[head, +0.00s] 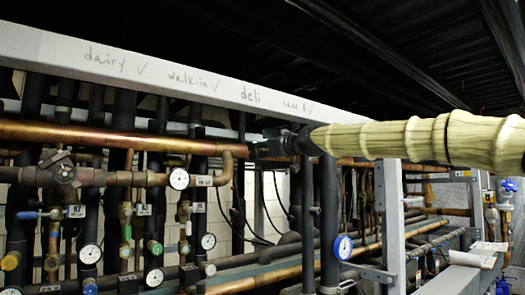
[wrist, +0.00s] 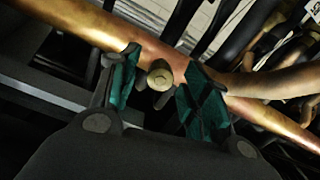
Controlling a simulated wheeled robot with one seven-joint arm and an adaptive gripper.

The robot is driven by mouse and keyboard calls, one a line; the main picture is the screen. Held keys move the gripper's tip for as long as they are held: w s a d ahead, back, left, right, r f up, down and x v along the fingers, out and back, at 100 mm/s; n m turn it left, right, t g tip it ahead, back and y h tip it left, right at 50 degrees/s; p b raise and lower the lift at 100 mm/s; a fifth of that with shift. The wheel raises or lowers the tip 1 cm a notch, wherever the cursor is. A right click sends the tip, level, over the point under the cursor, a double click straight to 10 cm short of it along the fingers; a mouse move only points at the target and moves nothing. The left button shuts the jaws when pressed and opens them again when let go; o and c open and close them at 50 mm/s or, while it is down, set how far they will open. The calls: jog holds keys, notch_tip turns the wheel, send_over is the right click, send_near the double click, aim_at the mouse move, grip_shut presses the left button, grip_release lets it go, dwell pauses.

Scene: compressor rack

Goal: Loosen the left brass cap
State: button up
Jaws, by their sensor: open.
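A short round brass cap (wrist: 160,75) sticks out from a copper pipe (wrist: 82,22) in the wrist view. My gripper (wrist: 155,95) is open, with one teal-padded finger on each side of the cap. Gaps show between the cap and both pads, so it does not look gripped. In the head view my gripper (head: 257,148) is at the right part of the long upper copper pipe (head: 100,135). The cap is hidden or too small to make out there. I cannot tell from these views whether this is the left cap.
Gauges (head: 179,179), valves and dark vertical pipes crowd the rack below the copper pipe. A white beam (head: 160,72) with handwritten labels runs above it. A grey upright post (head: 392,225) stands to the right. A thinner branch pipe (wrist: 265,85) lies close to the right finger.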

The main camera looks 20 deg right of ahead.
jog(key=c, duration=1)
jog(key=shift+n, duration=1.5)
jog(key=shift+r, duration=0.1)
jog(key=o, duration=1)
jog(key=shift+s, duration=0.1)
jog(key=v, duration=0.7)
jog(key=shift+s+d, duration=0.15)
jog(key=shift+d, duration=0.05)
